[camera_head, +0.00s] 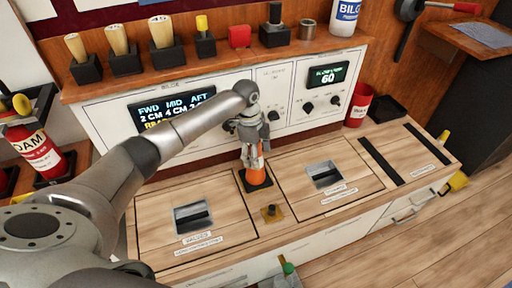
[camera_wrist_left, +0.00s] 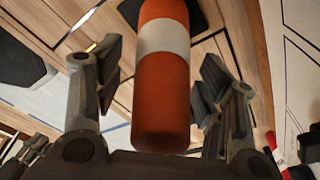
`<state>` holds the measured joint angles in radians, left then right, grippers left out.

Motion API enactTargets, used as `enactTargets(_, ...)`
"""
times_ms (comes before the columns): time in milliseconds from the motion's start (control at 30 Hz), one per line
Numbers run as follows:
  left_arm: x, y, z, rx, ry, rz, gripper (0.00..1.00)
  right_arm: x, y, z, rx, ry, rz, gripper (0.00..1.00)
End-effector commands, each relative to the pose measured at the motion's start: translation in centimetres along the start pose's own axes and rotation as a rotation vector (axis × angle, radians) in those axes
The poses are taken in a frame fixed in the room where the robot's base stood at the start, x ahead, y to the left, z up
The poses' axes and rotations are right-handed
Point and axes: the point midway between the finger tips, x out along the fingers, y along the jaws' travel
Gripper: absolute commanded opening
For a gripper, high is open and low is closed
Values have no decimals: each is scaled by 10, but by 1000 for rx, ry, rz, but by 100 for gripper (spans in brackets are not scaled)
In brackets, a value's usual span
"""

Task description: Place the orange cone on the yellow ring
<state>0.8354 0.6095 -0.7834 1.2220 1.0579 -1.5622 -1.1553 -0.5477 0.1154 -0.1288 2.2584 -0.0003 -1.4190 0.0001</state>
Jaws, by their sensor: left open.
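The orange cone (camera_head: 257,175) has a white band and stands upright on a black square base on the wooden counter, in the gap between two hatch panels. My left gripper (camera_head: 252,138) is above it, pointing down, and partly covers its top. In the left wrist view the cone (camera_wrist_left: 162,100) lies between the two spread fingers, with a gap on each side. The left gripper is open. My right gripper is not in view.
Two hatch panels with recessed handles (camera_head: 194,217) (camera_head: 323,175) flank the cone. A red cup (camera_head: 358,107) stands at the back right. A shelf (camera_head: 210,62) with wooden-handled tools runs above the control panel. Two dark slots (camera_head: 398,158) are at the right.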

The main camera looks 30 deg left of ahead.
Motion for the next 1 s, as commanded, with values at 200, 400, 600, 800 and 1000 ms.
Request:
enactTargets(200, -26, -1, 0, 1, 0, -4, 64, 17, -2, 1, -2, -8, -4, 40)
enactTargets(400, -65, -1, 0, 1, 1, -4, 64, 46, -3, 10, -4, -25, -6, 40)
enactTargets(600, -100, -1, 0, -1, 0, -4, 64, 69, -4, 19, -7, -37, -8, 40)
enactTargets(800, -118, 0, 0, 0, 1, 0, 64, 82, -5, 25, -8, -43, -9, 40)
enactTargets(1000, -121, 0, 0, 0, 1, 0, 64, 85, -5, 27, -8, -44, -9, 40)
